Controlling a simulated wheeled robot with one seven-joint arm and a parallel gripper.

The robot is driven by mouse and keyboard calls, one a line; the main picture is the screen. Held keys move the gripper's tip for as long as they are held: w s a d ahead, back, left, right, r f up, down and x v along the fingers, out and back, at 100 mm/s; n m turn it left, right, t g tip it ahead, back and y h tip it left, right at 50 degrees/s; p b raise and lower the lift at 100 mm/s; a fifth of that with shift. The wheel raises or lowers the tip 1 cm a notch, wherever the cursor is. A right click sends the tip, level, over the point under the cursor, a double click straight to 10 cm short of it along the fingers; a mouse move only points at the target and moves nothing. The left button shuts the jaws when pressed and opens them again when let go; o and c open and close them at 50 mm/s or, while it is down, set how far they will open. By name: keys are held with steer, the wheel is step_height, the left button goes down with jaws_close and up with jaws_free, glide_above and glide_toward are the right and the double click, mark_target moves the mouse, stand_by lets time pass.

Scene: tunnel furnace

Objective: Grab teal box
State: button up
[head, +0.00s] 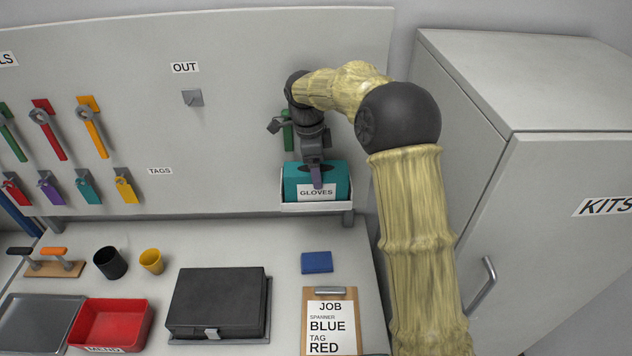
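The teal box (293,184), with a white "GLOVES" label, sits in a small white holder (318,207) low on the right of the wall panel. My gripper (315,168) points down at the box's top middle and overlaps it in the picture.
Spanners and coloured tags hang on the panel (235,120) at left. Below are a black case (215,300), a red bin (110,325), cups, a blue block (316,262) and a job clipboard (331,325). A grey cabinet (545,200) stands close at right.

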steer(key=shift+s+d+f+p, duration=0.15)
steer(key=shift+f+p, duration=0.2)
steer(key=shift+f, duration=1.1)
steer(key=c, duration=1.1)
